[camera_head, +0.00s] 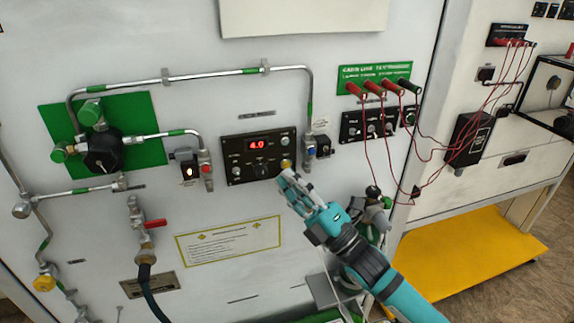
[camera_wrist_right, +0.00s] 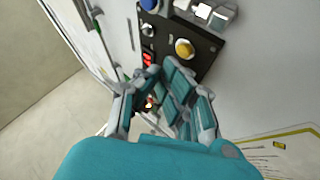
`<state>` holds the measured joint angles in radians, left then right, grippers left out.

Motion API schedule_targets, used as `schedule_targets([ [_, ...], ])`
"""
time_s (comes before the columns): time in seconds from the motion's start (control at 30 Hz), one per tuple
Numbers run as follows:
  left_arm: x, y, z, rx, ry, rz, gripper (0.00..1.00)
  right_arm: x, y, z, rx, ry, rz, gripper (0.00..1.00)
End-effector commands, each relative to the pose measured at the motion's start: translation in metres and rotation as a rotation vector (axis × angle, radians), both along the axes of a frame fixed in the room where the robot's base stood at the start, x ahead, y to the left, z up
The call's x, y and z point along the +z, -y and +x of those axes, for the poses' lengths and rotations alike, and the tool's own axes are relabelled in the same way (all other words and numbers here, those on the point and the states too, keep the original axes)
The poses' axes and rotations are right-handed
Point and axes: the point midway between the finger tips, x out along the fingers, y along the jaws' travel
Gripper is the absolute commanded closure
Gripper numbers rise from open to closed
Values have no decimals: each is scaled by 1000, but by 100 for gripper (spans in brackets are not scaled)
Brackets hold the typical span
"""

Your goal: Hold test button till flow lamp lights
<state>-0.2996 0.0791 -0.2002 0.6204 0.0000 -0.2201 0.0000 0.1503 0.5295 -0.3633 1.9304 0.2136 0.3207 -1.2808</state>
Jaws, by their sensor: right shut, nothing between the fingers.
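A black control panel (camera_head: 236,170) with a red display reading 4.0 is on the white wall. A yellow button (camera_head: 286,163) sits at its lower right; it also shows in the right wrist view (camera_wrist_right: 184,48). Labels are too small to tell which control is the test button. A round grey lamp or cap (camera_head: 284,141) above the yellow button looks unlit, and I cannot tell if it is the flow lamp. My right gripper (camera_head: 287,179) is shut and empty, just below the yellow button; contact cannot be told. My left gripper is not in view.
A pipe with a blue-capped valve (camera_head: 309,153) runs just right of the panel. Red test leads (camera_head: 370,88) hang to the upper right. A yellow-framed notice (camera_head: 229,241) is below the panel. A red-handled valve (camera_head: 156,224) stands to the lower left.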

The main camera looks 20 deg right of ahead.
Motion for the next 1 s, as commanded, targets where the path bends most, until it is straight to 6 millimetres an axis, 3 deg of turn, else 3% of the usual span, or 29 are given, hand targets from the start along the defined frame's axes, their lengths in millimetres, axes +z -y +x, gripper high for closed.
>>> schedule_targets([
  [1.0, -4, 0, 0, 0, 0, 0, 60, 0, 0, 10, 0, 0, 0, 100],
])
